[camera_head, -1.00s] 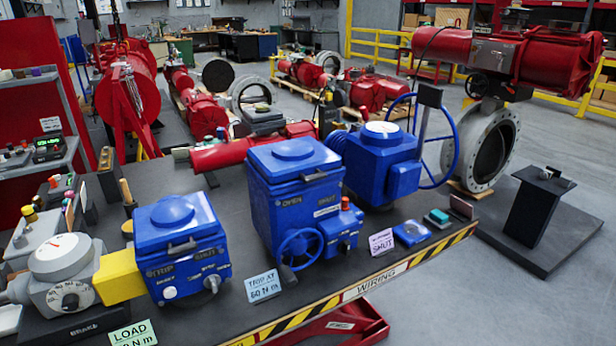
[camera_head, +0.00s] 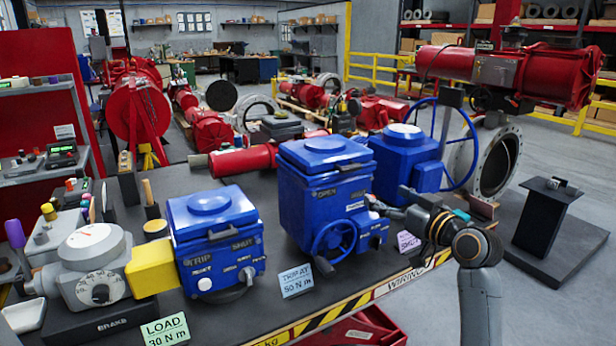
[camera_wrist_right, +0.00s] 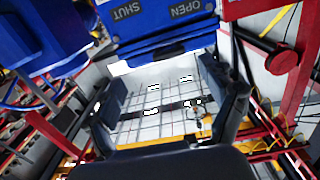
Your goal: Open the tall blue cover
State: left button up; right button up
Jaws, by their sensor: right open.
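The tall blue box (camera_head: 318,205) stands on the dark bench, and its blue cover (camera_head: 324,152) lies flat on top, closed. The front carries an OPEN label, a blue handwheel (camera_head: 334,240) and a small side unit. My right gripper (camera_head: 384,204) reaches in from the right, beside the box's front right side; contact cannot be told in the head view. In the right wrist view the gripper (camera_wrist_right: 172,110) has its fingers spread with nothing between them. A blue housing (camera_wrist_right: 165,22) with OPEN and SHUT labels, upside down, is just beyond the fingers. My left gripper is out of view.
A shorter blue box (camera_head: 215,240) stands to the left, linked by a yellow block (camera_head: 152,268) to a grey brake unit (camera_head: 97,268). Another blue actuator (camera_head: 405,165) with a large handwheel stands behind right. Cards stand along the striped bench edge (camera_head: 355,300).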

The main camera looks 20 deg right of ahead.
aim_at(352, 170)
jog(key=w+p, duration=0.1)
jog(key=w, duration=0.3)
jog(key=w+a+r+p, duration=0.1)
jog(key=w, duration=0.3)
jog(key=w+r+p, duration=0.1)
jog(key=w, duration=0.3)
jog(key=shift+a+r, duration=0.1)
jog(key=shift+a, duration=0.25)
jog(key=shift+w+a, duration=0.1)
jog(key=shift+w, duration=0.55)
